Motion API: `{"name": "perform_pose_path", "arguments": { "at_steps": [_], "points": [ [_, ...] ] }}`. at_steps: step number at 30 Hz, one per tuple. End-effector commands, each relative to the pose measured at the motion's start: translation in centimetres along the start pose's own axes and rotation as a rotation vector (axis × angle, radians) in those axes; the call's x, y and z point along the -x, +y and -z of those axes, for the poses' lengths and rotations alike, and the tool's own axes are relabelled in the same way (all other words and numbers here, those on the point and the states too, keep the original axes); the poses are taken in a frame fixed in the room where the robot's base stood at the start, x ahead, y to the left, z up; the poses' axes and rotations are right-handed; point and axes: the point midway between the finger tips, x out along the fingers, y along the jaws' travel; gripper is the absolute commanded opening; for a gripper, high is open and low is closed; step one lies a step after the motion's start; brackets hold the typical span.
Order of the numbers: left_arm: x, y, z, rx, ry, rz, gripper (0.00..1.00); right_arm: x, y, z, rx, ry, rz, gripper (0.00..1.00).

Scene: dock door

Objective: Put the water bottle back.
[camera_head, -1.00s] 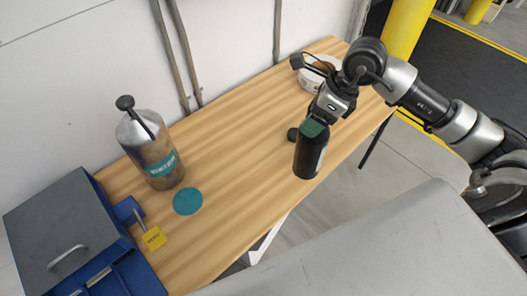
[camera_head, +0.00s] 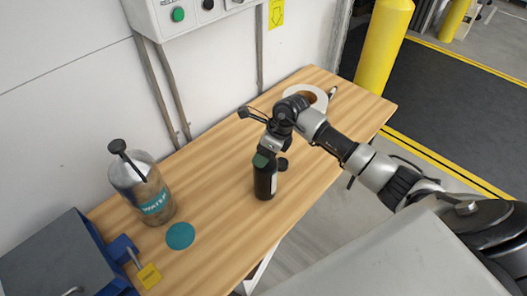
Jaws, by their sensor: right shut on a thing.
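My right gripper (camera_head: 268,150) is shut on the top of a dark, upright bottle (camera_head: 265,183) with a green part near its top. The bottle is over the middle of the wooden table, near its front edge; I cannot tell whether its base touches the wood. To the left, a metal canister (camera_head: 142,188) with a black top and a teal "WATER" label stands at the back of the table. A flat teal disc (camera_head: 180,236) lies in front of it, with nothing on it. My left gripper is not in view.
A white roll (camera_head: 321,101) lies at the table's far right end. A blue and grey box (camera_head: 60,262) and a yellow tag (camera_head: 149,276) are at the left. The wood (camera_head: 212,175) between canister and bottle is clear.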

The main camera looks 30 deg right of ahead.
Motion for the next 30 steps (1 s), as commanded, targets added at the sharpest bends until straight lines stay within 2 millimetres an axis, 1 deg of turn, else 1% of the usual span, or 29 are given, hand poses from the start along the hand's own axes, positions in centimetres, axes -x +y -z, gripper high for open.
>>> {"name": "perform_pose_path", "arguments": {
  "at_steps": [1,3,12,13,17,18,26,27,30],
  "points": [
    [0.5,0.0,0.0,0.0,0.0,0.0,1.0,-0.4,0.0,0.1,-0.004,-0.002,-0.003,0.14],
    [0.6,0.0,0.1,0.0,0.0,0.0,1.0,-1.0,-0.1,0.4,-0.002,-0.002,-0.001,0.14],
    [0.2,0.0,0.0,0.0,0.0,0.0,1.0,-1.4,-0.2,0.6,0.0,-0.003,0.001,0.14],
    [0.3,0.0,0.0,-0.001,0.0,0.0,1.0,-1.4,-0.2,0.6,0.0,-0.002,0.001,0.69],
    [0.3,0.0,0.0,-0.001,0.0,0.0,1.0,-1.3,-0.2,0.6,0.0,-0.002,0.0,0.89],
    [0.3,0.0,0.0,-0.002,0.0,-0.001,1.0,-1.3,-0.2,0.6,0.0,-0.002,0.0,0.92],
    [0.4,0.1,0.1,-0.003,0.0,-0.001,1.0,-1.2,-0.2,0.5,0.0,-0.002,0.0,0.92],
    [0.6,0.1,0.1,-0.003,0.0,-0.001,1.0,-1.1,-0.2,0.5,-0.001,-0.002,0.0,0.92],
    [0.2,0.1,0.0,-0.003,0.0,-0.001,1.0,-0.2,-0.3,0.6,0.001,-0.002,0.003,0.92]
  ]
}}
